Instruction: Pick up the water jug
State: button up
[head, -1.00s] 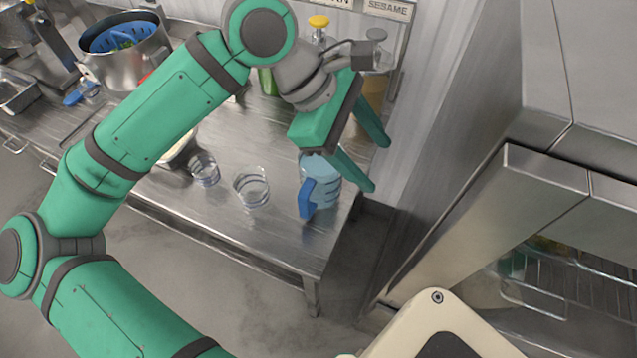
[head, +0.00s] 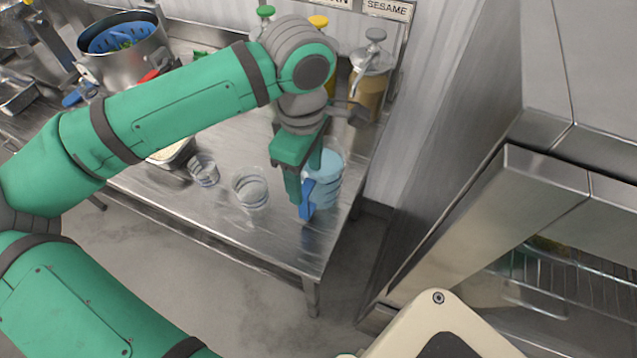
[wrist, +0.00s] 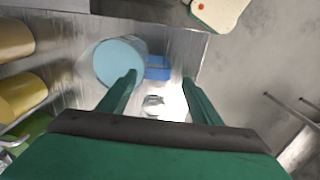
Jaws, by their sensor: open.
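The water jug (head: 327,183) is a light blue, round vessel with a darker blue handle (head: 307,199). It stands upright near the right end of the steel table. My gripper (head: 303,192) is open and points down at the jug's handle side, partly covering the jug in the head view. In the wrist view, the jug (wrist: 119,62) lies ahead of my gripper (wrist: 158,80), toward the left finger. Its blue handle (wrist: 158,68) shows between the fingertips' directions. I cannot tell whether a finger touches the jug.
Two clear glasses (head: 251,188) (head: 204,170) stand left of the jug on the steel table (head: 225,222). Pump-topped dispensers (head: 368,85) stand behind it. A pot with a blue strainer (head: 125,45) is at the back left. A steel cabinet (head: 480,215) stands to the right.

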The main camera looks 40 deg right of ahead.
aim_at(306, 187)
jog(key=shift+d+f, duration=0.15)
jog(key=shift+f, duration=2.5)
jog(key=shift+c, duration=0.7)
jog(key=shift+w+r, duration=0.1)
grip_shut()
